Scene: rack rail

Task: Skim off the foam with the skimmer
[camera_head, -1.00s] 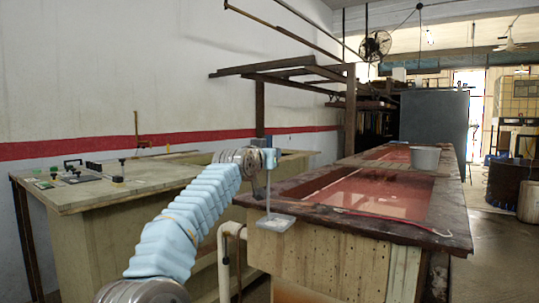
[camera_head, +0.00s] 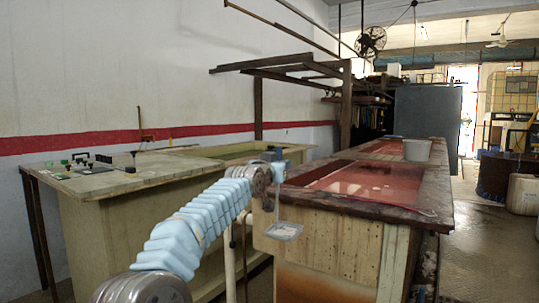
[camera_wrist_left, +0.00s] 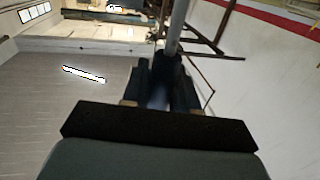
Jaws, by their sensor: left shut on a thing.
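My left gripper (camera_head: 273,163) is shut on the skimmer, whose thin rod hangs down to a flat, pale square plate (camera_head: 285,231). The plate hangs in front of the near vat's wooden end wall in the head view, below the vat's rim and outside the liquid. In the left wrist view the grey rod (camera_wrist_left: 177,28) rises from between the dark fingers (camera_wrist_left: 158,85). The near vat (camera_head: 330,240) holds reddish liquid (camera_head: 370,183) with pale and dark patches; I cannot tell foam from reflections. My right gripper is not in view.
A pale tank with a worktop (camera_head: 100,183) stands at the left. Open floor (camera_head: 490,250) lies at the right.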

